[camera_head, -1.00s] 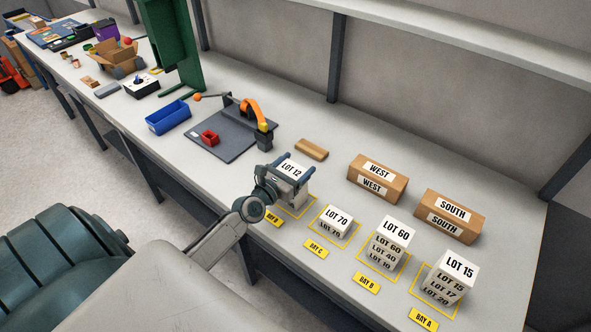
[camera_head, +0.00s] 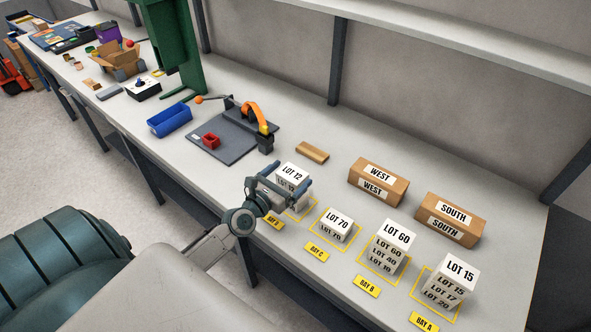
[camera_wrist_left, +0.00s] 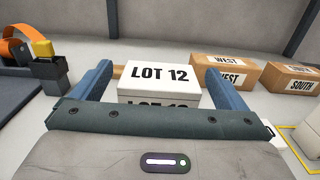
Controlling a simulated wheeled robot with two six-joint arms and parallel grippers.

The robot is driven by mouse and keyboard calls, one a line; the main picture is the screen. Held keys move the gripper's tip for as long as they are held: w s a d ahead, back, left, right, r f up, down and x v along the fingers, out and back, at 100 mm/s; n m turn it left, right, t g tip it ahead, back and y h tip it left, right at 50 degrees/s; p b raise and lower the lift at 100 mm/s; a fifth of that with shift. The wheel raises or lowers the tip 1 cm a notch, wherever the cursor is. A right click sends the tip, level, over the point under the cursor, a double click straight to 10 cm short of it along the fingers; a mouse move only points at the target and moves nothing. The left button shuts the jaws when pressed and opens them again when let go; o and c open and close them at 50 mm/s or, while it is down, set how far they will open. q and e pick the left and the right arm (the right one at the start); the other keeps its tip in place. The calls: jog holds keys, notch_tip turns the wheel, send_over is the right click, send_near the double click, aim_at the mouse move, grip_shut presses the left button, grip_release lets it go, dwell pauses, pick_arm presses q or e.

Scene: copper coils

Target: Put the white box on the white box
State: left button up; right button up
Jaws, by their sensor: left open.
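The white LOT 12 box (camera_head: 292,172) stands in the leftmost yellow-outlined bay; its lower front is hidden by my gripper. My left gripper (camera_head: 284,182) is open at its near side. In the left wrist view the LOT 12 box (camera_wrist_left: 158,78) shows between and just beyond the two spread fingers (camera_wrist_left: 157,82), with gaps on both sides. A low white LOT 70 box (camera_head: 338,219) sits in bay C. My right gripper is not in view.
Brown WEST (camera_head: 378,174) and SOUTH (camera_head: 456,208) boxes lie behind the bays. A small tan block (camera_head: 312,152) lies behind LOT 12. A grey board (camera_head: 228,148) with an orange-armed fixture and a blue bin (camera_head: 169,121) are to the left. The bench's front edge is close to the bays.

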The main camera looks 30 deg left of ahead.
aim_at(286, 180)
pick_arm(q)
jog(key=s, duration=0.6)
jog(key=shift+s+a+f+b, duration=0.1)
jog(key=shift+s+a+b, duration=0.2)
jog(key=shift+b, duration=0.1)
jog(key=shift+s, duration=0.9)
